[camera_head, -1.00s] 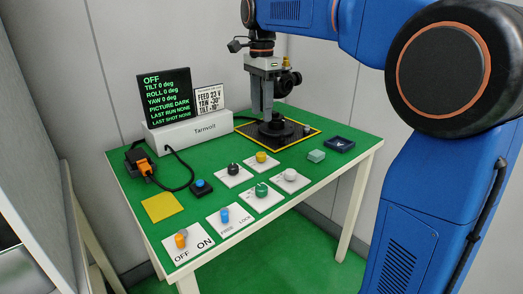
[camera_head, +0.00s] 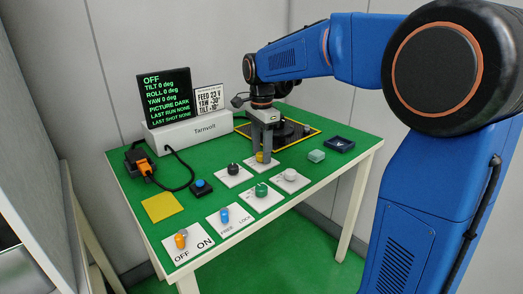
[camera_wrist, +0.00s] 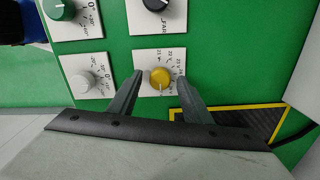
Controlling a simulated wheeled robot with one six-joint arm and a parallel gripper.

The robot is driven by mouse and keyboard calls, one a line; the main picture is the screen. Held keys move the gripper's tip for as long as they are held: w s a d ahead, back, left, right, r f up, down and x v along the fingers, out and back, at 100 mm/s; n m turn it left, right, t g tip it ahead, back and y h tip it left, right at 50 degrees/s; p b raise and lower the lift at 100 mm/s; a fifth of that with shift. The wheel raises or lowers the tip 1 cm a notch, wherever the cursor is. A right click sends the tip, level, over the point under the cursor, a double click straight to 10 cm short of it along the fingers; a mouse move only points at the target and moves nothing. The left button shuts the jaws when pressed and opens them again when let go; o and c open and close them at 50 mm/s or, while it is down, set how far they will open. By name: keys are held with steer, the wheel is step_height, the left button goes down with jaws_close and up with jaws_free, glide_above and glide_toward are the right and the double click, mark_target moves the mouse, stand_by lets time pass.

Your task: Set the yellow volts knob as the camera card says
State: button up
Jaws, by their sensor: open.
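The yellow volts knob (camera_wrist: 160,77) sits on a white plate (camera_wrist: 146,60) with printed numbers around it. In the head view the knob (camera_head: 260,157) is mostly hidden by my gripper. My gripper (camera_wrist: 161,80) is open, with its fingers on either side of the knob in the wrist view; I cannot tell whether they touch it. In the head view my gripper (camera_head: 263,153) points down over the knob. The camera card (camera_head: 209,99) reads FEED 23 V, YAW -30°, TILT -10°. The display (camera_head: 166,97) reads OFF, with tilt, roll and yaw 0 deg and PICTURE DARK.
Close by are a black knob (camera_head: 233,169), a green knob (camera_head: 261,190) and a white knob (camera_head: 290,174). A blue button (camera_head: 201,186), blue switch (camera_head: 224,215) and orange switch (camera_head: 181,239) stand nearer the front. A black gimbal (camera_head: 290,130) stands behind my gripper.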

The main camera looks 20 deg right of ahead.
steer(key=c, duration=1.1)
steer(key=shift+o, duration=0.2)
steer(key=shift+n, duration=0.3)
steer(key=n, duration=0.4)
steer(key=shift+n, duration=0.3)
steer(key=n, duration=1.1)
steer(key=shift+n, duration=0.4)
steer(key=n, duration=0.6)
steer(key=shift+a+n, duration=0.1)
steer(key=shift+n, duration=0.2)
